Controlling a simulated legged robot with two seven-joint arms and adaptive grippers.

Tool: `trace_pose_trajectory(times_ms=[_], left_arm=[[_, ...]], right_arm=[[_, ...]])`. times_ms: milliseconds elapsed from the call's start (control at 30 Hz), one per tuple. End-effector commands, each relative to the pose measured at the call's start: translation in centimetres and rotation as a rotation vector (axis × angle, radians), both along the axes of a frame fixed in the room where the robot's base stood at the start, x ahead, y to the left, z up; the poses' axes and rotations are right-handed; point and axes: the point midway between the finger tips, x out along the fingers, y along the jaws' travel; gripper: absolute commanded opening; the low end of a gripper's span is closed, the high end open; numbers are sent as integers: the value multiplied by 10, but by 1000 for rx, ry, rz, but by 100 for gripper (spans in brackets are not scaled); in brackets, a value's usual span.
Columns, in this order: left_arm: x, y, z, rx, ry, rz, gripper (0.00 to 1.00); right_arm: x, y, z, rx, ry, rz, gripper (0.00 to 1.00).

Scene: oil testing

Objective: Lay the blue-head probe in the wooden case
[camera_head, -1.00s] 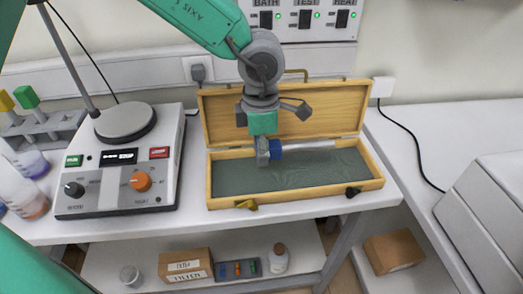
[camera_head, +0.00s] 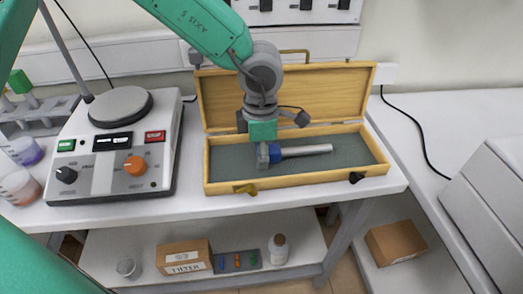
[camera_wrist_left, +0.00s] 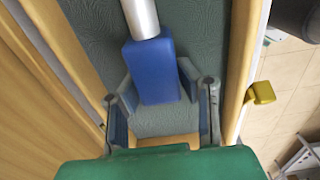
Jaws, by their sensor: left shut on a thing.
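The blue-head probe has a blue block head (camera_head: 275,154) and a silver rod (camera_head: 308,150) pointing right. It lies lengthwise within the open wooden case (camera_head: 294,180), over the grey-green lining (camera_head: 345,154). Whether it touches the lining is unclear. My left gripper (camera_head: 263,157) reaches down into the case's left half and is shut on the blue head. In the left wrist view the blue head (camera_wrist_left: 150,72) sits between the two fingers (camera_wrist_left: 160,110), with the rod leading away. My right gripper is not in view.
The case's raised lid (camera_head: 290,97) stands behind it. A white instrument with a round plate (camera_head: 120,107) stands to the left. Two clasps, one yellow (camera_head: 246,189) and one black (camera_head: 355,178), are on the case's front. The table is clear right of the case.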

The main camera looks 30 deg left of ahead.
Motion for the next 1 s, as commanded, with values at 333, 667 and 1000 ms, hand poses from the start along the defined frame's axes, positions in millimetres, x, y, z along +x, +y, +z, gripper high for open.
trace_pose_trajectory(times_ms=[333, 667, 1000], left_arm=[[-1, 0, -2, 0, 4, 0, 53], [0, 0, 7, -1, 1, 2, 53], [1, 0, 75, -3, -2, 2, 53]], right_arm=[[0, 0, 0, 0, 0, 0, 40], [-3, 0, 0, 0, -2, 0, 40], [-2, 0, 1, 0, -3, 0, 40]])
